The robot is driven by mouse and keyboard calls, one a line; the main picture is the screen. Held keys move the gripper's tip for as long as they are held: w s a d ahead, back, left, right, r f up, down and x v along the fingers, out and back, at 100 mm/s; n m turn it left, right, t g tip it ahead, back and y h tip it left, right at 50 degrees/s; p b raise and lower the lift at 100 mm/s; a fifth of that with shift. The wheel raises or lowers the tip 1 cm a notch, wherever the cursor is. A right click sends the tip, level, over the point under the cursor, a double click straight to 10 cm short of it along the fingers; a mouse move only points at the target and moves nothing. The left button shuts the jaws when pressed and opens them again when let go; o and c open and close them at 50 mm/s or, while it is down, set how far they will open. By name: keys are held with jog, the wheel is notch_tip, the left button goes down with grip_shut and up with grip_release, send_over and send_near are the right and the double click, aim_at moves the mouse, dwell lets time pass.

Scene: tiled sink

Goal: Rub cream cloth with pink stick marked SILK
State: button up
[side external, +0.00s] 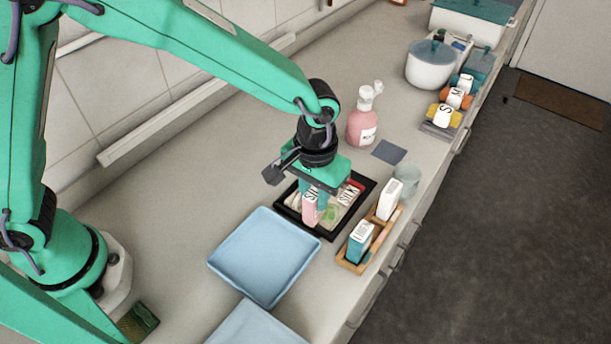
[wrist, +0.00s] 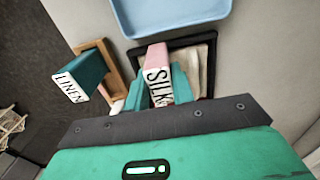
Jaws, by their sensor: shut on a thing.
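The pink stick marked SILK (side external: 310,211) is held in my gripper (side external: 324,192), which is shut on it over the black-rimmed tray (side external: 313,231). In the wrist view the pink stick (wrist: 156,56) stands between my teal fingers (wrist: 160,92), its SILK label facing the camera. The cream cloth (side external: 335,213) lies in the tray with a greenish patch on it, partly hidden by my gripper and the stick. In the wrist view a strip of the cloth (wrist: 203,66) shows right of the stick. I cannot tell whether the stick touches the cloth.
A wooden holder (side external: 352,266) beside the tray carries a teal stick (side external: 360,241), marked LINEN in the wrist view (wrist: 80,76), and a white stick (side external: 390,199). A blue tray (side external: 264,256) lies nearby. A pink bottle (side external: 362,124) and a glass (side external: 407,181) stand behind.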

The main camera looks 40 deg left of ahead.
dwell(0.3)
jog(key=shift+w, duration=0.15)
jog(key=shift+w, duration=1.6)
jog(key=shift+w, duration=0.15)
jog(key=shift+w, duration=1.5)
jog(key=shift+d, duration=0.75)
jog(key=shift+s+r, duration=0.1)
jog(key=shift+s, duration=0.1)
jog(key=shift+s, duration=1.5)
